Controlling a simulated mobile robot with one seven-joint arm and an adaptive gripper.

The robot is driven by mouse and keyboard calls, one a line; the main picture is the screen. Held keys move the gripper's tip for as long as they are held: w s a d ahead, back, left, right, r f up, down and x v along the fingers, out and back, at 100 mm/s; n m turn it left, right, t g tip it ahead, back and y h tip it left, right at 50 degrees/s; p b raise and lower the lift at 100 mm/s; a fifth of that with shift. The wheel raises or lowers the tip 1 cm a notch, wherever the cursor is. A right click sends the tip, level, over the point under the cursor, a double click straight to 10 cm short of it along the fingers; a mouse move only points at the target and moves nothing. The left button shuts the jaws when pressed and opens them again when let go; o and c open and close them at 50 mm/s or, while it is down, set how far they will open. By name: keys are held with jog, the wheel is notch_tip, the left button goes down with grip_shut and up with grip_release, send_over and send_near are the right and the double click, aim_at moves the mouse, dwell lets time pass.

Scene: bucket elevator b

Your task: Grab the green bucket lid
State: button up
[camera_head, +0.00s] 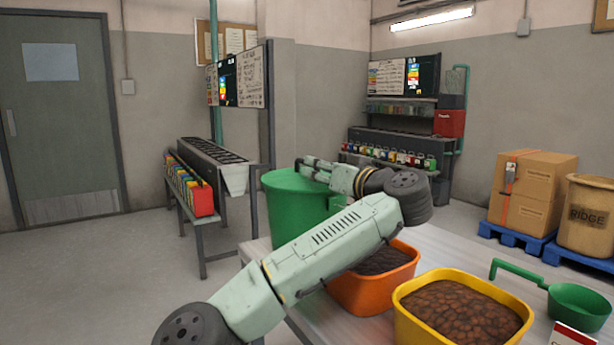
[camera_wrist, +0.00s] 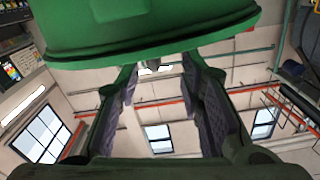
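The green bucket (camera_head: 290,207) stands at the near left corner of the table, partly hidden by my arm. Its green rim or lid edge also shows across the top of the wrist view (camera_wrist: 150,42), which appears upside down. I cannot tell the lid apart from the bucket clearly. My gripper (camera_head: 306,164) is at the height of the bucket's top, at its upper right in the head view. In the wrist view my gripper (camera_wrist: 160,72) has its two fingers apart with nothing between them. The fingertips are close to the green edge; I cannot tell whether they touch it.
On the table (camera_head: 445,243) are an orange tub (camera_head: 370,300) and a yellow tub (camera_head: 407,318) of brown material, plus a green scoop (camera_head: 578,305). My arm passes over the orange tub.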

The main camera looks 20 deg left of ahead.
aim_at(291, 180)
jog(key=p+x, duration=0.1)
jog(key=x, duration=0.3)
jog(key=shift+w+a+p, duration=0.15)
jog(key=shift+w+p, duration=0.15)
jog(key=shift+w, duration=0.15)
grip_shut()
